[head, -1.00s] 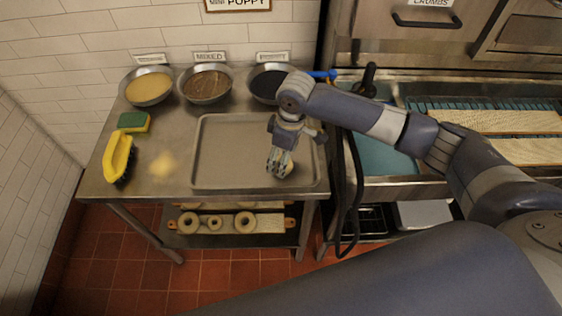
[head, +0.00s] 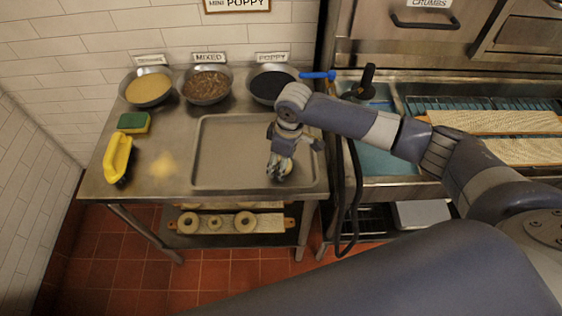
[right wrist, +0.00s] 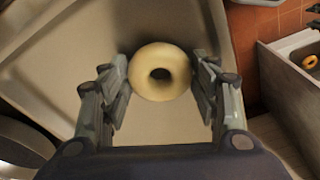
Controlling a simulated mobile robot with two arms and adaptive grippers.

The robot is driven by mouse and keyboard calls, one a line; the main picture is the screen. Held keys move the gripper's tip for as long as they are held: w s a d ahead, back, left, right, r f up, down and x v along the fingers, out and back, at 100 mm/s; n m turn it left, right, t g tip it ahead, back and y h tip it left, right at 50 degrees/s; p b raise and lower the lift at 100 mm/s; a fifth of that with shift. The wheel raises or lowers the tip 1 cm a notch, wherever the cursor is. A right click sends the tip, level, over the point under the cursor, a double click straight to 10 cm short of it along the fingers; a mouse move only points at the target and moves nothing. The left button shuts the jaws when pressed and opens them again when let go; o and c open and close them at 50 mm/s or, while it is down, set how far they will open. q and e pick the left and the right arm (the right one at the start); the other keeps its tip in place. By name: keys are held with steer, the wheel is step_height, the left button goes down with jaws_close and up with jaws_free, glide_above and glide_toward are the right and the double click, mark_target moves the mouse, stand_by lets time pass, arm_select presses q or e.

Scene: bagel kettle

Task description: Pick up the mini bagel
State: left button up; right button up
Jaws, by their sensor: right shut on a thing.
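The mini bagel (right wrist: 160,53) is a pale, plain ring in the right wrist view, hole facing the camera. My right gripper (right wrist: 162,82) has its fingers on either side of the bagel and is shut on it. In the head view my right gripper (head: 279,172) points down at the right part of the metal tray (head: 225,155). The fingers mostly hide the bagel there. I cannot tell whether the bagel touches the tray. My left gripper is not in view.
Bowls of seeds, labelled mixed (head: 207,88) and poppy (head: 272,86), stand behind the tray with a third bowl (head: 148,87). Bagels on a board (head: 245,222) sit on the lower shelf. The tray's left is clear.

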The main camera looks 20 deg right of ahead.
step_height(320, 180, up, 3)
steer(key=shift+w+f+b, duration=0.1)
steer(key=shift+b, duration=0.55)
arm_select(q)
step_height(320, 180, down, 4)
steer(key=b, duration=0.2)
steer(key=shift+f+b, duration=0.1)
steer(key=shift+b, duration=0.25)
arm_select(e)
steer(key=s+a+r, duration=0.2)
steer(key=s, duration=1.4)
steer(key=shift+a, duration=0.35)
steer(key=shift+w, duration=0.15)
